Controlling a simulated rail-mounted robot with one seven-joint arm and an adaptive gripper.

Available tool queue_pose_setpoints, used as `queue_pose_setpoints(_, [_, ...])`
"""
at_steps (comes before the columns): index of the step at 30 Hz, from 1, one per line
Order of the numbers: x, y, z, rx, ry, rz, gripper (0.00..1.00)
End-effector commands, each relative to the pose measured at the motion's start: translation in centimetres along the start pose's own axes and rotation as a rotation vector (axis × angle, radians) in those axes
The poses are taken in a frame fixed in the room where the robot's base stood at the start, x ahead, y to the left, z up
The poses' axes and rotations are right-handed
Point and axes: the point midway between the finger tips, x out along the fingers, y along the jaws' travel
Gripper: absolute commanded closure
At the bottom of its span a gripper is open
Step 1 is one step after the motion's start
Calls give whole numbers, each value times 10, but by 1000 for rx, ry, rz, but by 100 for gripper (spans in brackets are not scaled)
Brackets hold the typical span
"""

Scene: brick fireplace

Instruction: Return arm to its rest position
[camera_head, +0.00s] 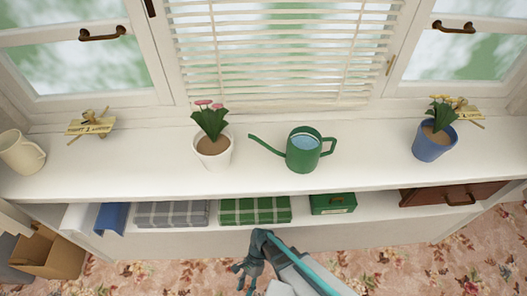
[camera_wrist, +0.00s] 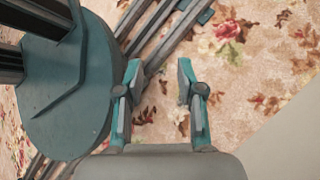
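My gripper (camera_head: 244,277) hangs low in front of the shelf unit in the head view, over the floral carpet and apart from every object. In the wrist view my gripper (camera_wrist: 157,80) shows two teal and grey fingers spread apart with nothing between them. Carpet and my own base and rail lie below it. My arm runs from the gripper toward the lower right of the head view.
A white sill (camera_head: 110,165) holds a cream jug (camera_head: 21,152), a white flowerpot (camera_head: 212,155), a green watering can (camera_head: 303,155) and a blue flowerpot (camera_head: 432,144). Folded cloths (camera_head: 255,210) and a green box (camera_head: 333,204) lie on the shelf below. A cardboard box (camera_head: 50,255) stands at left.

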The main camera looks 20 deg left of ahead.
Motion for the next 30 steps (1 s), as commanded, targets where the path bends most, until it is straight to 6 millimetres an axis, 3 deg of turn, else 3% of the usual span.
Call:
queue_pose_setpoints(1, [0, 11, -23, -19, 6, -8, 62])
queue_pose_setpoints(6, [-9, 50, -79, -113, 34, -9, 62])
queue_pose_setpoints(15, [-7, 130, -153, -274, 54, 11, 62])
queue_pose_setpoints(21, [4, 183, -184, -374, 47, 32, 62])
queue_pose_setpoints(30, [20, 234, -202, -479, 21, 53, 62])
